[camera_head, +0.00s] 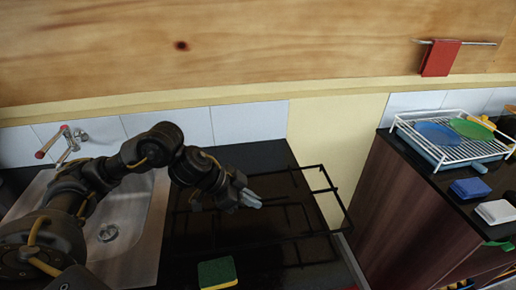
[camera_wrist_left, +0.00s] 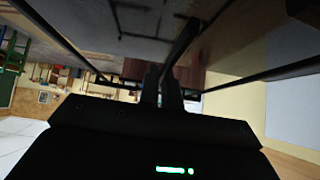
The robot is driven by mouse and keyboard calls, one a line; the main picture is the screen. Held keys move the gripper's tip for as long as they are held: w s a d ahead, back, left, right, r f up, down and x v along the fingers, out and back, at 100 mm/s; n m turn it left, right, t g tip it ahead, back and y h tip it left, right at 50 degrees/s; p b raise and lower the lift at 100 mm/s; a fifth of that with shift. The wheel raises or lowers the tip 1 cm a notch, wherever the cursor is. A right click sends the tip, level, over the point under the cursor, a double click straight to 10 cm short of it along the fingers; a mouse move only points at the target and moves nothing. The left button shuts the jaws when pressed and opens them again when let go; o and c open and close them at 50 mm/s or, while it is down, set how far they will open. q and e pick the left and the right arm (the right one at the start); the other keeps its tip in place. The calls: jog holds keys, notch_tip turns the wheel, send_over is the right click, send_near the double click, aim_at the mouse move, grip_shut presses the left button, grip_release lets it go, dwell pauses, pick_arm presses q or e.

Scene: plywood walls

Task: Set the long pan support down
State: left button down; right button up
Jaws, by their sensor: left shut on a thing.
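The long pan support (camera_head: 323,191) is a black metal grid of thin bars. My left gripper (camera_head: 255,200) is shut on one of its inner bars and holds it over the dark counter. Its right end reaches past the counter's right edge, against the pale wall and the gap. In the left wrist view the closed fingers (camera_wrist_left: 166,90) are on a dark bar (camera_wrist_left: 187,38), with long bars running out to both sides. The support's left part blends into the black surface, so its height above it is hard to tell. My right gripper is not in view.
A metal sink (camera_head: 128,235) with a tap (camera_head: 66,145) lies left of the dark counter (camera_head: 265,155). A green and yellow sponge (camera_head: 217,273) lies near its front. Across a gap, a brown cabinet (camera_head: 410,200) carries a white dish rack (camera_head: 455,145) with plates, and blue and white blocks.

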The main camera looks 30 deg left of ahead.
pick_arm(q)
jog(key=w+a+r+p, duration=0.1)
jog(key=w+a+p, duration=0.3)
jog(key=w+p, duration=0.2)
jog(key=w+a+r+p, duration=0.2)
jog(key=w+a+p, duration=0.2)
jog(key=w+p, duration=0.2)
jog(key=w, duration=0.2)
jog(key=shift+w+r+n, duration=0.15)
jog(key=shift+w+n, duration=0.15)
jog(key=shift+w, duration=0.05)
jog(key=shift+a, duration=0.1)
notch_tip(320, 180, down, 7)
jog(key=b, duration=0.7)
jog(key=shift+r, duration=0.15)
jog(key=shift+f+b, duration=0.35)
jog(key=shift+f, duration=0.2)
